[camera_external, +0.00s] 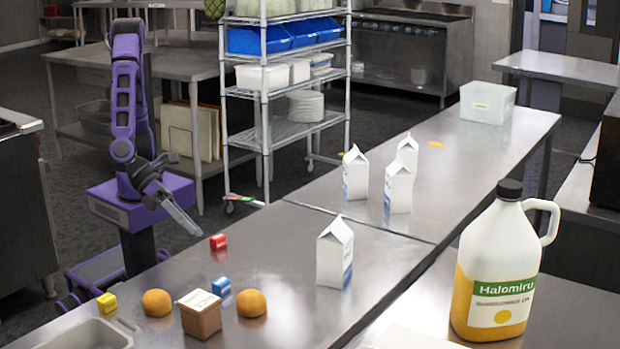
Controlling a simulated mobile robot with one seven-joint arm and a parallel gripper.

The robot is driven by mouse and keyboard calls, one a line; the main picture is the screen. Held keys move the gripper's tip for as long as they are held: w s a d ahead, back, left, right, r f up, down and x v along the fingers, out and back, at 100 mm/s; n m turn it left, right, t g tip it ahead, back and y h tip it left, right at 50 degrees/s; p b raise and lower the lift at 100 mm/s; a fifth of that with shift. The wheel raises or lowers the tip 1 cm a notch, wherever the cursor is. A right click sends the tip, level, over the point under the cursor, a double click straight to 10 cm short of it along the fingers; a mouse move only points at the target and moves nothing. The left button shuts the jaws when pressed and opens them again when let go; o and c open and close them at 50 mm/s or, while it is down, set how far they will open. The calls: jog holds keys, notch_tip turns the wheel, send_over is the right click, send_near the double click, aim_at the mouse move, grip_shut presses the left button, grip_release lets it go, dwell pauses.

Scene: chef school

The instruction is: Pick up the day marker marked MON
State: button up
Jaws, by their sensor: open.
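Three small coloured blocks lie on the steel table, and they may be the day markers. A red block (218,242) is nearest my gripper, a blue block (221,286) is nearer the front, and a yellow block (106,303) is at the left. The blocks are too small for me to read MON on any of them. My gripper (186,217) is open and empty, pointing down and to the right. In the picture its fingertips are just up and left of the red block, apart from it.
A brown box with a white top (200,313) stands between two orange round items (157,302) (251,303), close to the blue block. A white carton (335,252) stands to the right, with several more behind. A sink (72,335) is front left. A large jug (497,265) stands at right.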

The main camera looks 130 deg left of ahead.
jog(key=d+m+t, duration=0.1)
jog(key=d+m, duration=0.1)
jog(key=m, duration=0.1)
jog(key=s+d+m+t, duration=0.1)
jog(key=m, duration=0.2)
jog(key=s+d+m+t+h, duration=0.1)
jog(key=d+m, duration=0.1)
jog(key=m, duration=0.1)
jog(key=shift+d, duration=0.35)
jog(key=shift+w+d, duration=0.1)
jog(key=b, duration=0.1)
send_near(217, 279)
jog(key=x, duration=0.5)
jog(key=shift+w+r, duration=0.1)
jog(key=shift+w, duration=0.05)
jog(key=shift+x, duration=2.75)
grip_shut()
